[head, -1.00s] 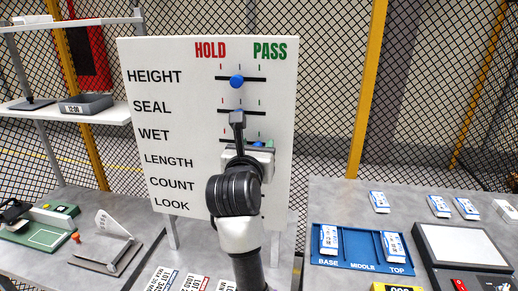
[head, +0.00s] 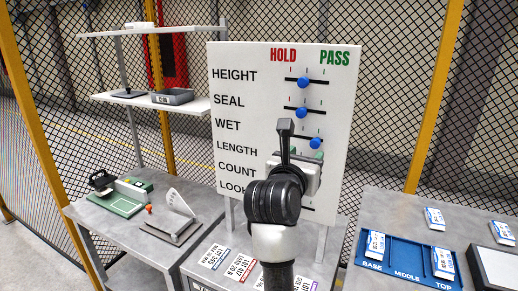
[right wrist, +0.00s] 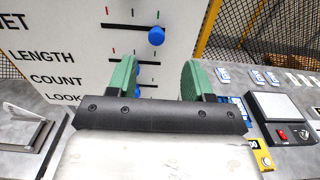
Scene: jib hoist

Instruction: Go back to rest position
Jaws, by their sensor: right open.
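The white board (head: 240,138) carries HOLD and PASS columns and several labelled rows. In the head view, the HEIGHT knob (head: 303,82) and SEAL knob (head: 301,112) sit near mid-track. The WET knob (head: 316,143) sits further right, towards PASS; a blue knob (right wrist: 156,36) at a track's right end shows in the right wrist view. My right gripper (right wrist: 158,78) is open and empty, its green fingers apart in front of the board. In the head view my right arm and gripper hide much of the lower tracks. My left gripper is out of view.
A blue tray (head: 407,275) with white-and-blue packs stands on the right table. The left table holds a green device (head: 122,204) and a grey stand (head: 172,232). Label cards (head: 242,268) lie below the board. Shelves (head: 130,100) and a mesh fence stand behind.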

